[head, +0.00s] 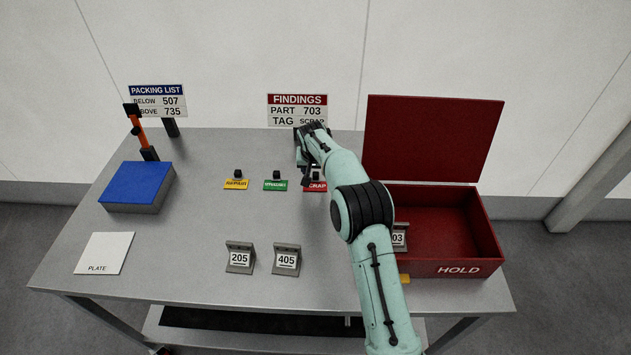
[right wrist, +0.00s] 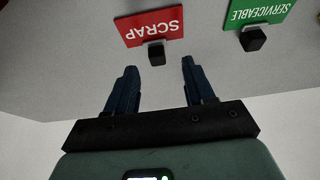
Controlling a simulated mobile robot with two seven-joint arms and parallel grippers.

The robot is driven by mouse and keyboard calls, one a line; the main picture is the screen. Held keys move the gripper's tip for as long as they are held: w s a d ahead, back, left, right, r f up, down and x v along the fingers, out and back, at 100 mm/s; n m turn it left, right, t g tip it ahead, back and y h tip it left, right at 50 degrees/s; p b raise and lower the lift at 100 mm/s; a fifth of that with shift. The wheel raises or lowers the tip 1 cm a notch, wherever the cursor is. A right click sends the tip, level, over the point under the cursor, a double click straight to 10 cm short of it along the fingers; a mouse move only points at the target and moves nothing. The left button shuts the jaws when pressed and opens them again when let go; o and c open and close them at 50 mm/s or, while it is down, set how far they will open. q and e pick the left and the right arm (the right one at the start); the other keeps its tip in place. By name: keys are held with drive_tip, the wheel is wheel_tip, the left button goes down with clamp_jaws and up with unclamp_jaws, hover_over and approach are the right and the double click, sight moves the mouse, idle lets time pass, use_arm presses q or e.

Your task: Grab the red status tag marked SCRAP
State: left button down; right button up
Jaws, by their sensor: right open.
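The red tag marked SCRAP (head: 315,187) lies on the grey table, right of the green tag, and is partly covered by my right arm in the head view. In the right wrist view the SCRAP tag (right wrist: 150,27) lies flat, with a small black block (right wrist: 156,53) at its edge. My right gripper (right wrist: 158,65) is open. Its two fingers point toward the tag, with the black block between and just beyond the fingertips; nothing is held. In the head view my right gripper (head: 308,165) is above the tag and partly hidden by its own arm. My left gripper is not in view.
A green SERVICEABLE tag (head: 275,186) and a yellow tag (head: 236,184) lie to the left. Number stands 205 (head: 240,258) and 405 (head: 286,260) stand in front. A red HOLD box (head: 430,269) with raised lid is right; a blue-topped block (head: 137,185) is left.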

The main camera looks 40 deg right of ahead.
sight(316, 175)
drive_tip(key=x, duration=0.4)
drive_tip(key=shift+s, duration=0.2)
clamp_jaws()
